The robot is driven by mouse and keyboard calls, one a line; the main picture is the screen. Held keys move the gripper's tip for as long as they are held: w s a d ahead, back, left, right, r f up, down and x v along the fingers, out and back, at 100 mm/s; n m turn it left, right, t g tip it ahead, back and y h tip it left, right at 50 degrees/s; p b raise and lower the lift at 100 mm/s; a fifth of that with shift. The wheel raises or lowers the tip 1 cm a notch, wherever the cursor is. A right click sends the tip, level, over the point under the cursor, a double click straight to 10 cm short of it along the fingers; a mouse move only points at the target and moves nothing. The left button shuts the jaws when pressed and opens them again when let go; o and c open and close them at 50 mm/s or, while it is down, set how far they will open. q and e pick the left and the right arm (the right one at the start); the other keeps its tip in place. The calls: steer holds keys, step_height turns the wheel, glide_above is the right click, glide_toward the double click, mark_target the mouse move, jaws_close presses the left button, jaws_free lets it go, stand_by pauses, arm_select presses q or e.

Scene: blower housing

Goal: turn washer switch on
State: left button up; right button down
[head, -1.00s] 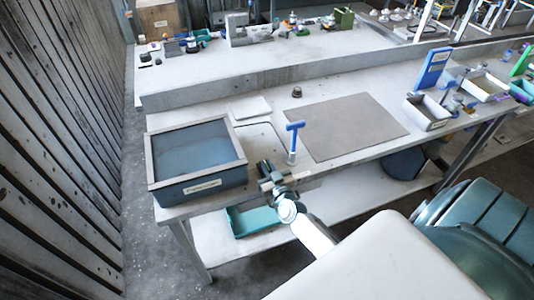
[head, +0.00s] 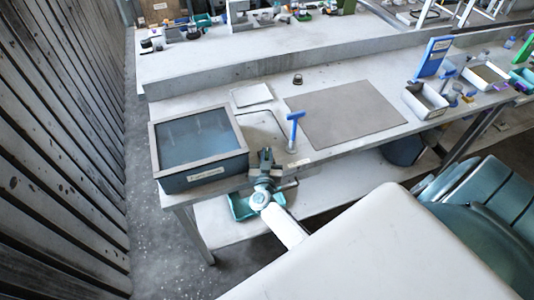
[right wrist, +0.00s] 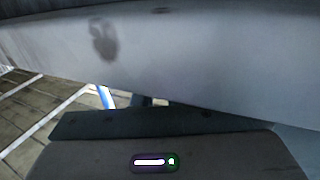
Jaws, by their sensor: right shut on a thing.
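The washer, as I take it, is a blue-grey box (head: 202,177) with a framed glass top and a pale label, at the table's left end in the head view. Faint pale streaks show under the glass. My right gripper (head: 265,157) is at the table's front edge, just right of the washer. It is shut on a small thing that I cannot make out. No switch can be told apart there; the gripper hides that spot. The right wrist view shows a pale, smudged surface (right wrist: 200,60) close up and a small lit panel (right wrist: 155,162) on a dark body.
A blue T-shaped tool (head: 294,130) stands upright right of the gripper. A grey mat (head: 345,115) and a pale plate (head: 251,95) lie on the table. A teal bin (head: 240,207) is on the lower shelf. A grey bin (head: 426,100) stands at the right.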

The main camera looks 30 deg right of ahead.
steer(key=shift+w+r, duration=0.1)
steer(key=c, duration=1.5)
jaws_free()
steer(key=shift+o, duration=0.2)
steer(key=shift+s+a+f, duration=0.2)
steer(key=shift+s, duration=0.1)
steer(key=b+v, duration=0.3)
steer(key=v, duration=0.7)
steer(key=shift+r, duration=0.2)
